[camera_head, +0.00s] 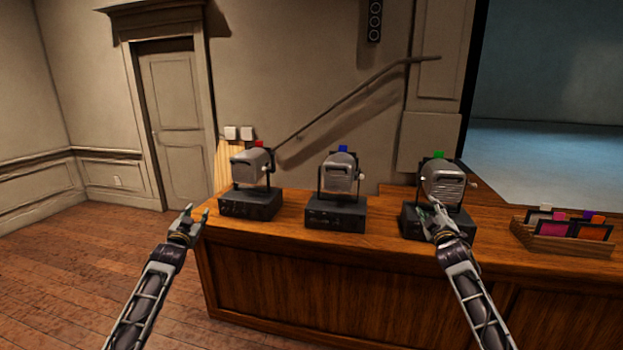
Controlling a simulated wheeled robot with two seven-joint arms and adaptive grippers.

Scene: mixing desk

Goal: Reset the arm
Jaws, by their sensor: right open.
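My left gripper (196,213) is at the left end of the wooden desk, in front of its left edge. Its fingers are apart and nothing shows between them. My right gripper (428,212) is in front of the right lamp (445,182), which has a green block on top, and overlaps its dark base in the picture. It is open with nothing visibly held; whether it touches the lamp I cannot tell. My two arms reach up from the bottom of the view.
A lamp with a red block (251,167) and a lamp with a blue block (340,173) stand on the desk (300,245). A wooden rack (565,242) with coloured cards is at the right. Open wooden floor (70,270) lies left of the desk.

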